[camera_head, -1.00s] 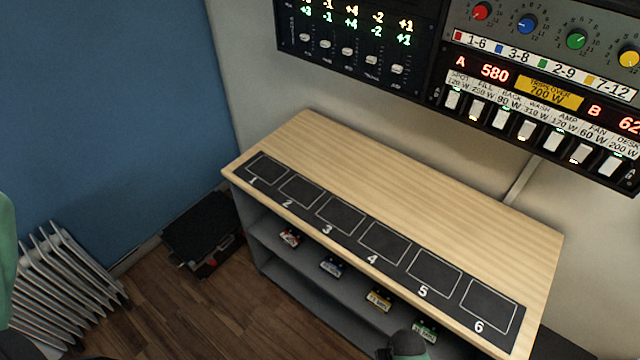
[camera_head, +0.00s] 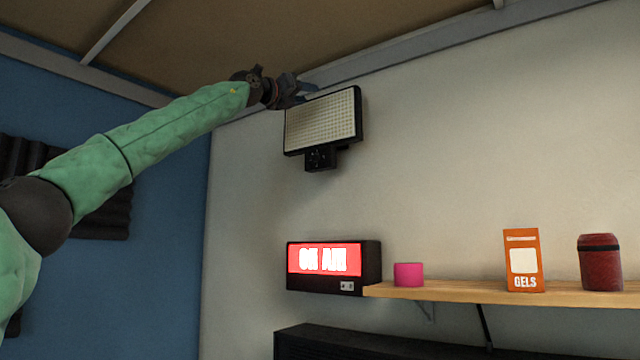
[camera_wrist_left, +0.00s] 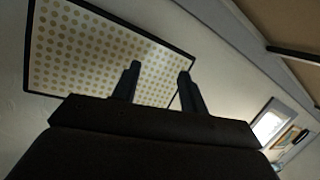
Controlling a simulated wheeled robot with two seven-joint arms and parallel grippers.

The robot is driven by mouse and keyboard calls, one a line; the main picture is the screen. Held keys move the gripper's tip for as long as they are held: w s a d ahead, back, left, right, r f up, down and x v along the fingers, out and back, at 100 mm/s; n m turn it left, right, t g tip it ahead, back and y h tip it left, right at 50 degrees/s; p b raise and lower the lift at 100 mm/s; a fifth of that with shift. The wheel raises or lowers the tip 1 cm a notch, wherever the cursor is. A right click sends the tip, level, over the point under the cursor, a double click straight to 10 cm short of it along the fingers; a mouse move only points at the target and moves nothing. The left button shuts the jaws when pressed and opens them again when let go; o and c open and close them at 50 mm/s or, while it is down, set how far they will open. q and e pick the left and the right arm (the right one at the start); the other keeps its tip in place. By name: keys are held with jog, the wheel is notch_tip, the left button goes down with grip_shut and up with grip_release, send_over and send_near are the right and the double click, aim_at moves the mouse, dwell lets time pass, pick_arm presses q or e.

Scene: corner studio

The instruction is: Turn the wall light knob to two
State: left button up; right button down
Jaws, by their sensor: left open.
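The wall light (camera_head: 323,122) is a dark-framed panel with a pale dotted face, high on the wall in the head view. A small dark box with a knob (camera_head: 320,158) hangs under it; the knob's setting is too small to read. My left gripper (camera_head: 308,90) is raised at the panel's upper left corner, open and empty. In the left wrist view its two fingers (camera_wrist_left: 157,88) stand apart in front of the light panel (camera_wrist_left: 100,50); whether they touch it I cannot tell. The knob does not show in that view. My right gripper is not in view.
A lit ON AIR sign (camera_head: 325,260) is on the wall below the light. The wall right of the light is bare.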

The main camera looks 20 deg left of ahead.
pick_arm(q)
jog(key=w+a+f+g+y, duration=0.2)
jog(key=a+f+y, duration=0.1)
jog(key=f, duration=0.1)
jog(key=g+y, duration=0.2)
jog(key=g, duration=0.2)
send_near(312, 156)
jog(key=shift+n, duration=0.4)
jog(key=p+x, duration=0.3)
jog(key=x, duration=0.3)
jog(key=shift+w+d, duration=0.3)
jog(key=shift+p+x, duration=0.35)
jog(key=shift+x, duration=0.5)
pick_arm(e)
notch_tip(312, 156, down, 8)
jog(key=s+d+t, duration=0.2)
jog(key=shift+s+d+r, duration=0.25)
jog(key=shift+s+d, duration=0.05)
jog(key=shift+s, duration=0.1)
pick_arm(q)
jog(key=shift+a, duration=0.1)
grip_shut()
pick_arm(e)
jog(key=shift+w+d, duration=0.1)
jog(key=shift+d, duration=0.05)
